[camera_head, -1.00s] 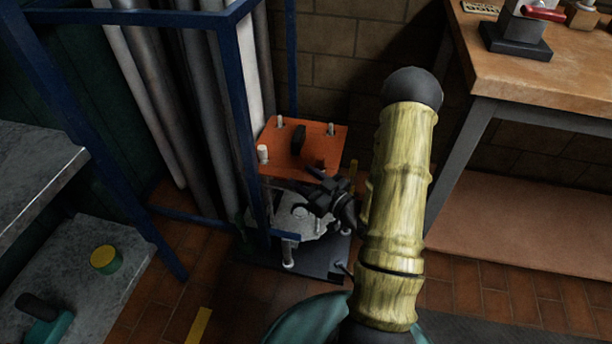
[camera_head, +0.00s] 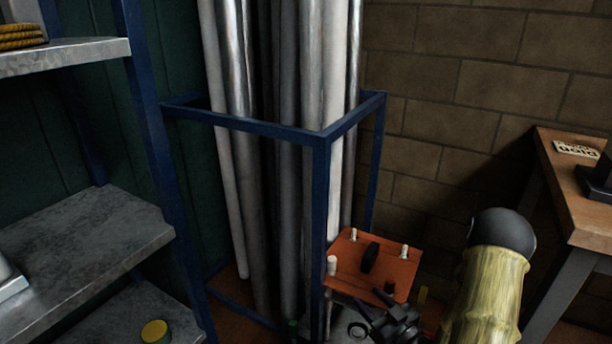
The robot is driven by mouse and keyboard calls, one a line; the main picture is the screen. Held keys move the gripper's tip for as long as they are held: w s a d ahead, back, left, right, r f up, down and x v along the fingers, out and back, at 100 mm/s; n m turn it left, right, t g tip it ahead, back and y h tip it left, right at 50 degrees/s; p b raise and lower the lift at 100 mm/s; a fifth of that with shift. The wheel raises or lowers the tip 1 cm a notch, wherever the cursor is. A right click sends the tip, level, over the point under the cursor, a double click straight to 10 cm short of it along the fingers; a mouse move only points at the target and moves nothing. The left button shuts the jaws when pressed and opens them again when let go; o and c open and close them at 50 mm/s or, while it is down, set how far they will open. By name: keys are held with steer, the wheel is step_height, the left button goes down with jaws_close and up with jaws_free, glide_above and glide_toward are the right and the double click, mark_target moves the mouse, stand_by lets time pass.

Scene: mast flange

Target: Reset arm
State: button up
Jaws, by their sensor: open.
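My arm, yellow-green with a dark round joint, rises at the lower right of the head view. My gripper (camera_head: 372,318) is dark and shows at the bottom, just in front of the near edge of an orange plate (camera_head: 385,262). Its jaws are open, and I see nothing held between them. The plate has several pale pegs and a dark knob on top. I cannot tell whether the gripper touches the plate. The lower part of the gripper and the stand below the plate are mostly cut off by the picture's edge.
A blue frame rack (camera_head: 318,190) holding several metal pipes (camera_head: 285,200) stands close left of the plate. Grey shelves (camera_head: 85,250) are at the left, with a yellow-topped can (camera_head: 155,331) low down. A wooden bench (camera_head: 575,205) is at the right. A block wall is behind.

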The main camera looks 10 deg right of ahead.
steer(key=s+a+r+m+g+h+p, duration=0.2)
steer(key=s+a+r+g+h+p, duration=0.2)
steer(key=s+r+g+p, duration=0.4)
steer(key=s+a+r+m+g+h+p, duration=0.3)
steer(key=s+r+g, duration=0.3)
steer(key=r, duration=0.4)
step_height(320, 180, up, 37)
steer(key=p, duration=3.7)
